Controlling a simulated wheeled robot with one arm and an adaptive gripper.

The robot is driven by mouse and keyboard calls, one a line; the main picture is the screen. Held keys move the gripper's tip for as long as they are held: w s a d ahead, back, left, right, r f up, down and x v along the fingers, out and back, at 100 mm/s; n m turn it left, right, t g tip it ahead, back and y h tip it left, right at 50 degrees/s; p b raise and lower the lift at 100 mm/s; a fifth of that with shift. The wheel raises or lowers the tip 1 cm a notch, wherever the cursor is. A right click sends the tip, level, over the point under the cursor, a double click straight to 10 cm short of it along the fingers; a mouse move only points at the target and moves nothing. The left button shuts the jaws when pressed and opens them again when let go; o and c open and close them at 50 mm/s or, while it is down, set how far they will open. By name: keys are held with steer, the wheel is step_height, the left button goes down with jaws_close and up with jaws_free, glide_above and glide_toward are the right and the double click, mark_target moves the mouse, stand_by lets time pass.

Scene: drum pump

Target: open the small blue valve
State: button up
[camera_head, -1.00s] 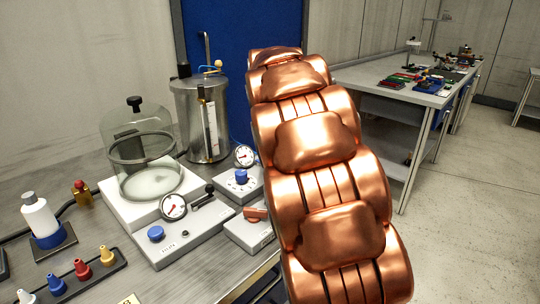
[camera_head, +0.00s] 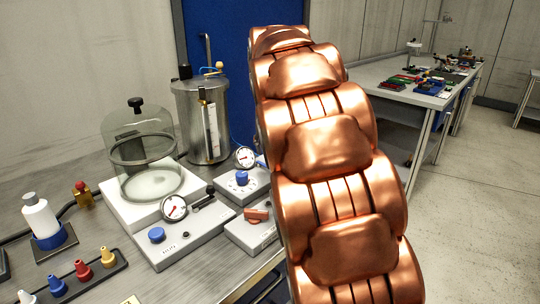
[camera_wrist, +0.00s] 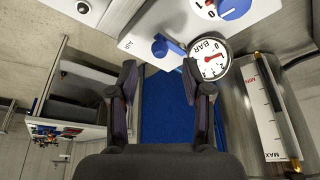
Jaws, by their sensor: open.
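The small blue valve (camera_wrist: 160,47) shows in the wrist view as a rounded blue knob with a blue bar, on the edge of a light grey box (camera_wrist: 140,25). My gripper (camera_wrist: 159,78) is open and empty. Its two dark fingers point toward the valve, which appears just beyond the gap between the tips and apart from them. In the head view a bit of blue (camera_head: 261,160) shows beside the arm, right of the rear gauge; I cannot tell if it is the valve. My copper-coloured arm hides the gripper there.
A BAR gauge (camera_wrist: 209,58) lies close to the right finger. A blue dial (camera_wrist: 233,8) sits above it. A metal tank (camera_head: 204,120) and a glass bell jar (camera_head: 144,160) stand on the bench. Open floor lies right of the arm.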

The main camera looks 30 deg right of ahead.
steer(key=v, duration=0.7)
steer(key=shift+a, duration=0.1)
stand_by(0.4)
